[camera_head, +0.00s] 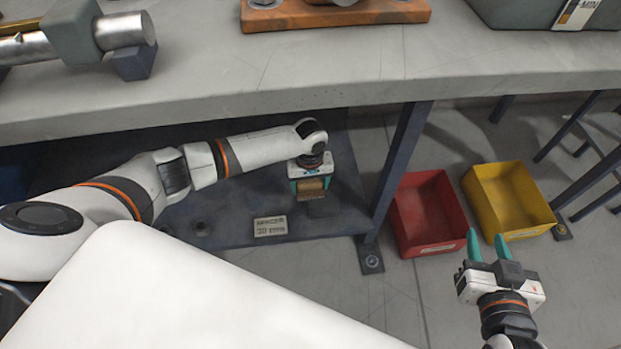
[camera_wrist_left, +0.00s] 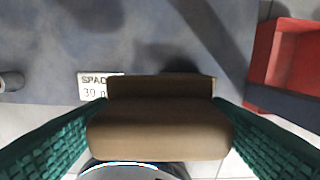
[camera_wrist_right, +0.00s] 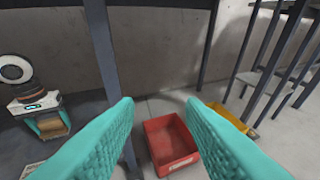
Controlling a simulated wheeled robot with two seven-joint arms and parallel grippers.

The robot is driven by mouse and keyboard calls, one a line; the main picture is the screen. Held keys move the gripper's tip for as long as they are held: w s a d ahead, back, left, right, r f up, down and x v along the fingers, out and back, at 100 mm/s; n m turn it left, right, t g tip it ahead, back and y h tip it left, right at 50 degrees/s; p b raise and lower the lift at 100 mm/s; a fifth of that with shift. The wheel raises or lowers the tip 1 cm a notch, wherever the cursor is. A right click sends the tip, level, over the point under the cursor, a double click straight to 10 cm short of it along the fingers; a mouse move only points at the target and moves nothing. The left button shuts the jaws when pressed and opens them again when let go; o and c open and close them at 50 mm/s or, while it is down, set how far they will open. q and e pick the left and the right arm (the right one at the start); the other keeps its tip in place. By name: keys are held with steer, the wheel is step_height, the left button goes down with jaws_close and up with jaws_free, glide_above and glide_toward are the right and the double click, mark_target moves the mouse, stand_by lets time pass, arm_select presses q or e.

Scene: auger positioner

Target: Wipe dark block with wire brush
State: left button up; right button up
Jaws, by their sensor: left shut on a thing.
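My left gripper (camera_head: 312,187) reaches over the lower shelf under the bench and points down. It is shut on a brown block-like piece (camera_wrist_left: 160,130), which lies between the teal fingers in the left wrist view. The piece also shows in the right wrist view (camera_wrist_right: 54,126). I cannot tell whether it touches the shelf. My right gripper (camera_head: 488,244) is open and empty, with its fingers apart in the right wrist view (camera_wrist_right: 160,104). I cannot make out a wire brush.
A spacer label (camera_head: 270,226) lies on the lower shelf (camera_head: 225,215). A dark table leg (camera_head: 400,160) stands between the shelf and a red bin (camera_head: 440,248), with a yellow bin (camera_head: 528,233) beside it. The bench top (camera_head: 330,85) overhangs my left arm.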

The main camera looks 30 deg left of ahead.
steer(key=s+d+f+g+h+p, duration=0.1)
steer(key=s+d+f+g, duration=0.1)
steer(key=s+f+g, duration=0.2)
steer(key=shift+s+d+f+g+p, duration=0.35)
steer(key=shift+d+f+g, duration=0.05)
steer(key=shift+f, duration=0.3)
